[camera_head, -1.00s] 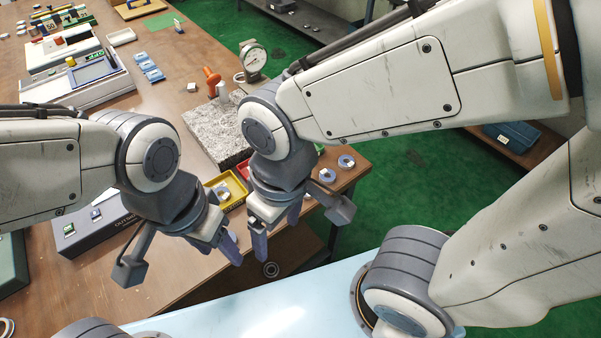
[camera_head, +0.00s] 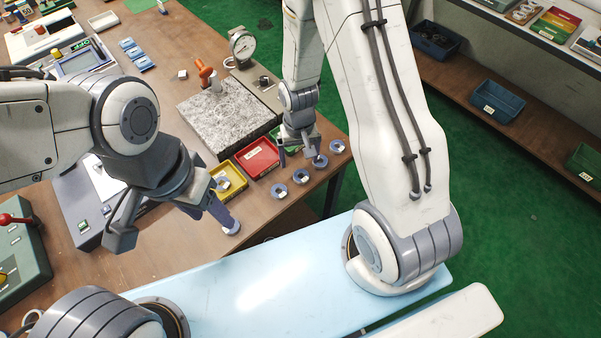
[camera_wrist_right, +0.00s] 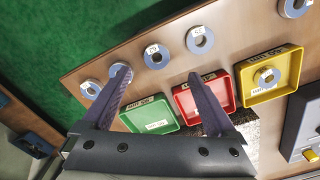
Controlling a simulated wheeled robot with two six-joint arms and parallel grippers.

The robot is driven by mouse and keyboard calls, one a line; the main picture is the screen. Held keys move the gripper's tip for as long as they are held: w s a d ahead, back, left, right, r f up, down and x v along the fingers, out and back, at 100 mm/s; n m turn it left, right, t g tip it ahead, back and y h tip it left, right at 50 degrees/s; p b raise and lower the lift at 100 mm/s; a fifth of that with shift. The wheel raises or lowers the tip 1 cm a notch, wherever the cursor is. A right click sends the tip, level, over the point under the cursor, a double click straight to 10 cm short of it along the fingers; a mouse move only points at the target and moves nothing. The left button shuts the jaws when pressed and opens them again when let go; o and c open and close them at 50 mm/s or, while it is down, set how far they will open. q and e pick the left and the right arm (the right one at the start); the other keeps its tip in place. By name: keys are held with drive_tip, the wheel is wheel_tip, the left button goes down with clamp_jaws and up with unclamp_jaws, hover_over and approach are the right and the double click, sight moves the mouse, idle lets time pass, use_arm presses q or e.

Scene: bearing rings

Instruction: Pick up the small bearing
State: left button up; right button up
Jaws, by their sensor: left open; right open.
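Several bearing rings lie in a row along the table's front edge: one far right (camera_head: 337,146), then others (camera_head: 320,161), (camera_head: 301,176), (camera_head: 279,190), and one (camera_head: 232,227) by my left gripper. I cannot tell surely which is the small bearing. Another ring (camera_wrist_right: 267,77) lies in the yellow tray (camera_wrist_right: 284,92). My right gripper (camera_head: 297,153) is open and empty above the right end of the row; in the wrist view its fingers (camera_wrist_right: 158,78) spread over the green tray and table. My left gripper (camera_head: 217,212) is open, its fingers close to the leftmost ring.
The red tray (camera_head: 262,166) and the green tray (camera_wrist_right: 137,120) stand beside the yellow one, behind the rings. A granite block (camera_head: 215,125) and dial gauge (camera_head: 242,46) stand further back. A dark box (camera_head: 75,200) is at left. The floor beyond the table is clear.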

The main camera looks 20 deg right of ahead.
sight(301, 175)
wheel_tip(301, 175, down, 3)
drive_tip(key=shift+r, duration=0.1)
drive_tip(key=shift+f+p, duration=0.35)
drive_tip(key=shift+f, duration=0.1)
drive_tip(key=shift+d+f+p, duration=0.15)
drive_tip(key=shift+f+p, duration=0.05)
drive_tip(key=shift+f, duration=0.35)
drive_tip(key=shift+d+f+p, duration=0.15)
drive_tip(key=shift+f, duration=0.4)
drive_tip(key=shift+f+b, duration=0.7)
drive_tip(key=shift+f, duration=0.15)
drive_tip(key=shift+w+f, duration=0.1)
drive_tip(key=shift+f, duration=0.25)
drive_tip(key=shift+r, duration=0.1)
clamp_jaws()
